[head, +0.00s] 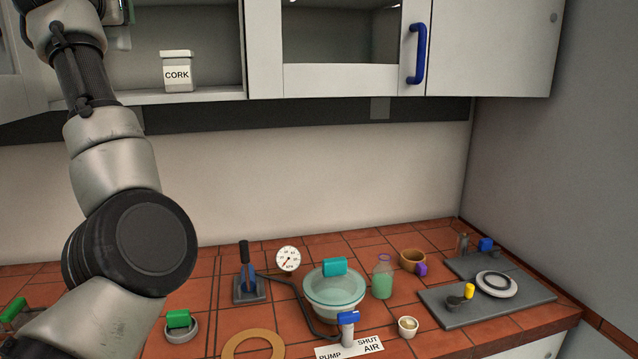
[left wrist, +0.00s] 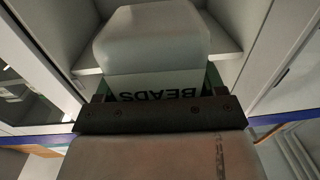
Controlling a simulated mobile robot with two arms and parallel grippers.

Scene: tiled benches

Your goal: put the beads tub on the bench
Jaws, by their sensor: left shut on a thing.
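The beads tub (left wrist: 150,45) is a white container with a pale lid and dark "BEADS" lettering, which appears upside down in the left wrist view. My left gripper (left wrist: 158,88) is shut on it, with a finger on each side. The tub is in front of an open white cupboard with a shelf; whether it touches the shelf cannot be told. The bench (head: 200,338) has red-brown tiles and stands below the wall cupboards. My right gripper is not in view.
A cork tub (head: 177,75) stands on the cupboard shelf (head: 215,96).

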